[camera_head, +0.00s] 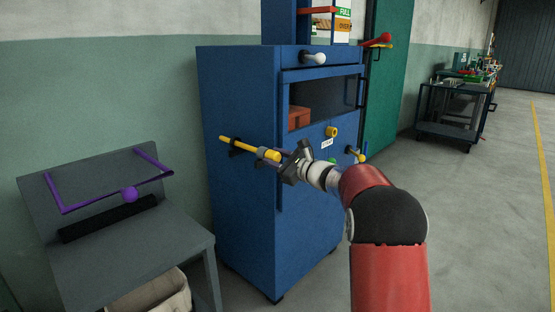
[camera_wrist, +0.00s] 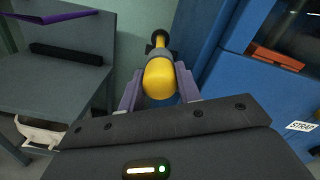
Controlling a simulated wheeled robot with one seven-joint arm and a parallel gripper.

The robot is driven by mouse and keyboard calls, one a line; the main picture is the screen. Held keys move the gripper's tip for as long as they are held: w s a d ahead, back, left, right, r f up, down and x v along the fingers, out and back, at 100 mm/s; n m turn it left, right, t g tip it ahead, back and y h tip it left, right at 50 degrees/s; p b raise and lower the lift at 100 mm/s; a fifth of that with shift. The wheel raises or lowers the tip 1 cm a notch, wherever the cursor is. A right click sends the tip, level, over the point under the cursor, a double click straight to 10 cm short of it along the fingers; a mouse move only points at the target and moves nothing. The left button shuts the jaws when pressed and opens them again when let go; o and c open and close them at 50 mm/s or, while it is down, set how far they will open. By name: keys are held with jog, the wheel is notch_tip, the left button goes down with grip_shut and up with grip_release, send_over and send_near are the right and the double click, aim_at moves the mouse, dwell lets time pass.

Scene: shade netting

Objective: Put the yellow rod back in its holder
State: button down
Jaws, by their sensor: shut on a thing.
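The yellow rod (camera_head: 246,148) lies roughly level beside the left side of the blue cabinet. My gripper (camera_head: 268,155) is shut on its near end. In the wrist view the rod's rounded yellow end (camera_wrist: 159,80) sits between my two grey-purple fingers, and the rod points away from me. A black holder (camera_head: 234,152) shows at the rod on the cabinet's side. In the wrist view a black part (camera_wrist: 158,40) shows around or beside the rod's far stretch. I cannot tell whether the rod is fully seated in it.
The blue cabinet (camera_head: 236,215) stands close to my gripper, with a white-knobbed handle (camera_head: 313,58) and yellow knobs on its front. A grey bench (camera_head: 140,258) with a purple frame (camera_head: 128,194) stands at left. Open floor lies at right, before a cart (camera_head: 448,131).

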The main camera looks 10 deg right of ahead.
jog(key=c, duration=0.9)
grip_release()
jog(key=b+v, duration=0.1)
jog(key=v, duration=0.7)
jog(key=s+a+f+n+g+h, duration=0.1)
jog(key=s+a+n+g, duration=0.35)
jog(key=s, duration=0.55)
jog(key=s+a+n+g+h, duration=0.1)
jog(key=s+a+n+g, duration=0.2)
jog(key=s+a+n, duration=0.45)
jog(key=s+d+f+n+h, duration=0.3)
jog(key=s, duration=0.5)
jog(key=s+d+f+n+g+h, duration=0.1)
jog(key=s+d+f+n+h, duration=0.2)
jog(key=s, duration=0.6)
jog(key=s+d+f+n+h, duration=0.3)
jog(key=s+n, duration=0.1)
jog(key=s, duration=0.4)
jog(key=shift+s+f+n, duration=0.3)
jog(key=shift+s+n, duration=0.05)
jog(key=shift+n, duration=0.05)
